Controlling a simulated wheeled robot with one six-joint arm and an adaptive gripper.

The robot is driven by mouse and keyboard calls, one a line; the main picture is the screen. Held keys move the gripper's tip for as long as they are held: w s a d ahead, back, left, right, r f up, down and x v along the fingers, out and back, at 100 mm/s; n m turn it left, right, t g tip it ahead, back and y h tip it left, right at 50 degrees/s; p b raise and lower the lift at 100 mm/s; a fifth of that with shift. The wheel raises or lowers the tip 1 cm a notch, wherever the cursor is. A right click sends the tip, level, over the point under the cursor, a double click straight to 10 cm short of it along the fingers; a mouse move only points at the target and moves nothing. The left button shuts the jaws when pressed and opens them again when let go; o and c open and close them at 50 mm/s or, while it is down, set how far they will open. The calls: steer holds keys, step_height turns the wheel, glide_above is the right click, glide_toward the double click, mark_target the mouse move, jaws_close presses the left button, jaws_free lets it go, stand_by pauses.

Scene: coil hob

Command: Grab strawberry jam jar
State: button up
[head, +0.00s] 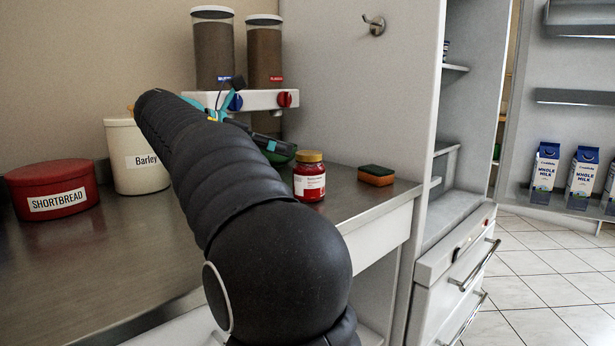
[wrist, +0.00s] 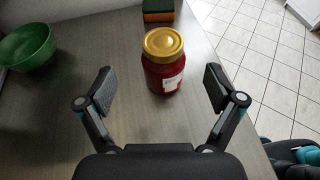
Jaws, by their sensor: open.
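The strawberry jam jar (head: 309,183) is red with a gold lid and a white label. It stands upright on the metal counter, right of my arm in the head view. In the wrist view the jar (wrist: 163,72) stands ahead of and between the fingertips of my gripper (wrist: 159,90). My gripper is open, with one finger on each side and gaps between the fingers and the jar. In the head view my black arm hides most of the gripper.
A sponge (head: 376,175) lies behind the jar to the right. A green bowl (wrist: 27,46) is at left in the wrist view. A Barley canister (head: 137,172) and a red Shortbread tin (head: 52,178) stand at left. A dispenser with red (head: 285,99) and blue knobs is behind.

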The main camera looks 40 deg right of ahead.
mark_target(300, 153)
steer(key=x, duration=0.3)
steer(key=shift+d+f, duration=0.2)
steer(key=shift+d, duration=0.15)
steer(key=shift+f+b+x, duration=0.2)
steer(key=shift+b+x, duration=0.35)
steer(key=shift+x, duration=2.1)
steer(key=shift+s+a, duration=0.1)
steer(key=shift+s, duration=0.1)
steer(key=shift+c, duration=0.2)
jaws_close()
